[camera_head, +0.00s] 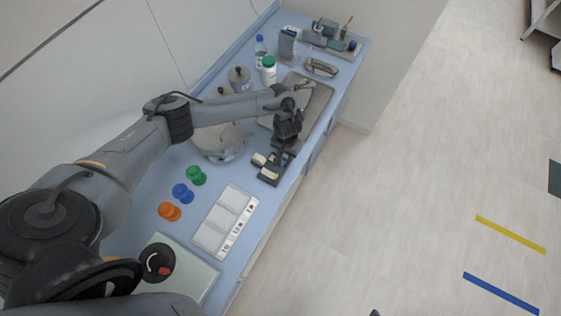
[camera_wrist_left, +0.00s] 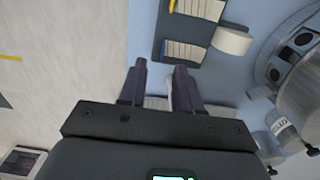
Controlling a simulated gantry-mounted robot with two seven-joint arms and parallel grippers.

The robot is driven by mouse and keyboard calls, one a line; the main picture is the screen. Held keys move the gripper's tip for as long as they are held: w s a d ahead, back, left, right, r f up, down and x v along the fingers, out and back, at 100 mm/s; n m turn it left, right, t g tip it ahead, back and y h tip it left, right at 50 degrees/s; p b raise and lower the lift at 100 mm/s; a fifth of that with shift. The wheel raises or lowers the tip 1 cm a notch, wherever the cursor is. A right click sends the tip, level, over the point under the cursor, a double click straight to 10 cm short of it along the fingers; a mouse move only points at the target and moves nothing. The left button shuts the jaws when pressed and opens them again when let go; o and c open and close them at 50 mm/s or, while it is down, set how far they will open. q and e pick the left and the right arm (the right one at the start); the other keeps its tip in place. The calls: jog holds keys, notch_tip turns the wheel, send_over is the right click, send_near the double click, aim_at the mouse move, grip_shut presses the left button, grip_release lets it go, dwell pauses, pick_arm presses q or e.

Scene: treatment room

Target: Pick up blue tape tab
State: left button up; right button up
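A blue spool-shaped piece (camera_head: 183,193) stands on the counter between a green one (camera_head: 196,175) and an orange one (camera_head: 169,211); I cannot tell for sure whether it is the blue tape tab. A blue strip (camera_head: 500,293) also lies on the floor at the lower right. My left gripper (camera_head: 281,151) is over the counter's front side, beyond the blue piece. In the left wrist view its two fingers (camera_wrist_left: 160,66) are apart with no object clearly held. The blue piece is not in that view. My right gripper is not in view.
A dark holder with cream pieces (camera_head: 268,175) is just beside the left gripper; it also shows in the wrist view (camera_wrist_left: 160,50). A white sectioned tray (camera_head: 224,222) lies right of the coloured pieces. A round metal pot (camera_head: 219,146) and bottles stand behind.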

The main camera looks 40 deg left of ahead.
aim_at(285, 162)
pick_arm(q)
jog(key=shift+s+a+f, duration=0.1)
jog(key=shift+s+f, duration=0.05)
jog(key=shift+f, duration=1.05)
jog(key=shift+s+f, duration=0.1)
jog(key=shift+f, duration=1.1)
grip_shut()
